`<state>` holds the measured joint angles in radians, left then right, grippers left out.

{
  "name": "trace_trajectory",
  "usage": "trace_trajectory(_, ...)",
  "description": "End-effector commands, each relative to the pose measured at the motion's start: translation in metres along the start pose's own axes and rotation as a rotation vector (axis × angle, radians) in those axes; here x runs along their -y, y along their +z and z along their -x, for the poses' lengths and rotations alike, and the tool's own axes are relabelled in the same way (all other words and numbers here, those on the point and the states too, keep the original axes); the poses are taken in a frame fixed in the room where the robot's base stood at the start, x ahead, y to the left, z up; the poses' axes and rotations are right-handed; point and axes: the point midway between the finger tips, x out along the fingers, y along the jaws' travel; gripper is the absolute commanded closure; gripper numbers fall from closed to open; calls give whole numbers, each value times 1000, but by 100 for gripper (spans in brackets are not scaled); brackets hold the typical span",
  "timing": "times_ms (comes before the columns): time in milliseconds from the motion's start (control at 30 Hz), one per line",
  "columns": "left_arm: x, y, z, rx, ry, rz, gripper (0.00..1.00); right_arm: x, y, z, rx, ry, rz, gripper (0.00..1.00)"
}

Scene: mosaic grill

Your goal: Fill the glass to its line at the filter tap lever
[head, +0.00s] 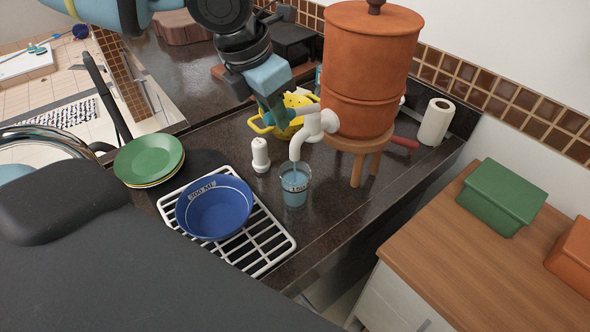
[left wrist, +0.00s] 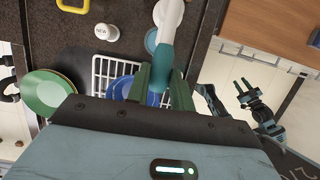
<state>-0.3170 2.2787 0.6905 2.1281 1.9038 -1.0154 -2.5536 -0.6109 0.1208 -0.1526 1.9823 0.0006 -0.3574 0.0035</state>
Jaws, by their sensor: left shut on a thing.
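The clay water filter (head: 368,75) stands on a small wooden stool at the counter's right. Its white tap (head: 318,124) points left, with the spout curving down over the glass (head: 295,186). A thin blue stream shows between spout and glass. The glass stands upright on the counter and looks bluish; its marking is too small to compare with the level. My left gripper (head: 273,110) is shut at the tap's lever, which its fingers mostly hide. The left wrist view shows a teal and white piece (left wrist: 168,32) between the fingers. My right gripper (left wrist: 242,86) appears there, empty, its fingers apart.
A blue bowl (head: 216,208) sits on a white wire rack (head: 265,245) left of the glass. A paper roll (head: 435,122) is at the back right.

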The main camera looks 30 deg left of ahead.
Motion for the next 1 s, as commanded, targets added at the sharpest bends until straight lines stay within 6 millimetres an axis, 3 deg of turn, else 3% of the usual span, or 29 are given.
trace_trajectory(500, 0, 0, 0, 0, 1, 0, 92, 3, -1, 0, -2, 1, -13, 64)
trace_trajectory(767, 0, -6, -20, -7, -2, 1, 92, 4, 13, -3, 23, -2, -16, 64)
trace_trajectory(800, 0, -7, -22, -6, -1, 0, 76, 4, 14, -3, 24, -2, -16, 64)
trace_trajectory(1000, 0, -6, -18, -2, 0, 0, 53, 2, 12, -2, 22, -2, -10, 64)
